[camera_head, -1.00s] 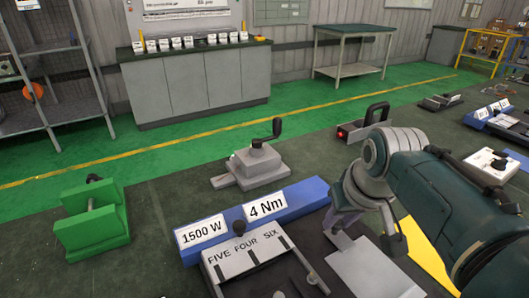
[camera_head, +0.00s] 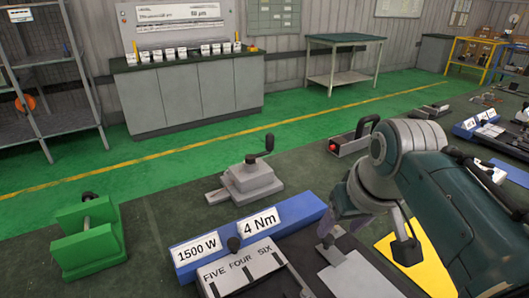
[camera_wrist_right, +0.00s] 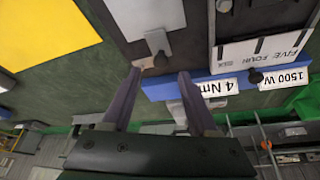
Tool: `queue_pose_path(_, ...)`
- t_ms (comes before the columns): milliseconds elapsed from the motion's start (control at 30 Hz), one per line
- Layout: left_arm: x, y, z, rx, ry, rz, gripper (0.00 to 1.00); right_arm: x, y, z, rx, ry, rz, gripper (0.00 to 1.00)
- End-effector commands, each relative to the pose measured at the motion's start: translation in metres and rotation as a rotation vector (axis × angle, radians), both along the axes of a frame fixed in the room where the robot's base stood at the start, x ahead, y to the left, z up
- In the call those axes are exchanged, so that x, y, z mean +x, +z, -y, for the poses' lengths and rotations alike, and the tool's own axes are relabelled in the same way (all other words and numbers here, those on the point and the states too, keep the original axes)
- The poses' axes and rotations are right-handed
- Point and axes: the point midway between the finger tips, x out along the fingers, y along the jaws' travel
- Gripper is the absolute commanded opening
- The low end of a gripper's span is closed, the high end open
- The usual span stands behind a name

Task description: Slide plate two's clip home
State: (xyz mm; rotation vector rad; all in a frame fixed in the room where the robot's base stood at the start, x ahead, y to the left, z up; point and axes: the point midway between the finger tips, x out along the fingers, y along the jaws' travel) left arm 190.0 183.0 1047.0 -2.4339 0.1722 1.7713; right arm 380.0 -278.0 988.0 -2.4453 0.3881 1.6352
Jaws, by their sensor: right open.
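My right gripper (camera_wrist_right: 158,80) is open in the wrist view, its two fingers pointing at a pale grey plate (camera_wrist_right: 140,12) with a small grey clip-like tab (camera_wrist_right: 157,41) near its edge. The tab lies just beyond the fingertips; nothing shows between them. Plate numbers are not readable, so I cannot tell which is plate two. My left gripper is not in view.
A panel marked FIVE FOUR SIX (camera_head: 238,268) with a black knob (camera_head: 233,244) stands beside the blue block labelled 1500 W and 4 Nm. A grey crank device (camera_head: 250,183), a green block (camera_head: 88,240) and a yellow sheet (camera_head: 405,250) lie around it.

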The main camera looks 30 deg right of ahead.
Motion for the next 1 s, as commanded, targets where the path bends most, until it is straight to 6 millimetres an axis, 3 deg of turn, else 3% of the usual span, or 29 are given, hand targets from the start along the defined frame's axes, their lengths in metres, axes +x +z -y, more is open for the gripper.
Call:
queue_pose_path(100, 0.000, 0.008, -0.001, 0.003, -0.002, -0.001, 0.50, -0.007, 0.021, -0.003, -0.001, 0.000, 0.002, 0.60)
queue_pose_path(300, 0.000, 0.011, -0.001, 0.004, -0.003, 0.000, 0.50, -0.015, 0.036, -0.005, 0.001, -0.001, -0.001, 0.60)
queue_pose_path(867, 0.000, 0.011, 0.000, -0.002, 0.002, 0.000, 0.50, -0.016, 0.038, -0.005, -0.002, 0.000, -0.001, 0.60)
queue_pose_path(1000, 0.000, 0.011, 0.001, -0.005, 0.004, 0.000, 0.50, -0.033, 0.040, 0.000, -0.043, 0.027, -0.006, 0.60)
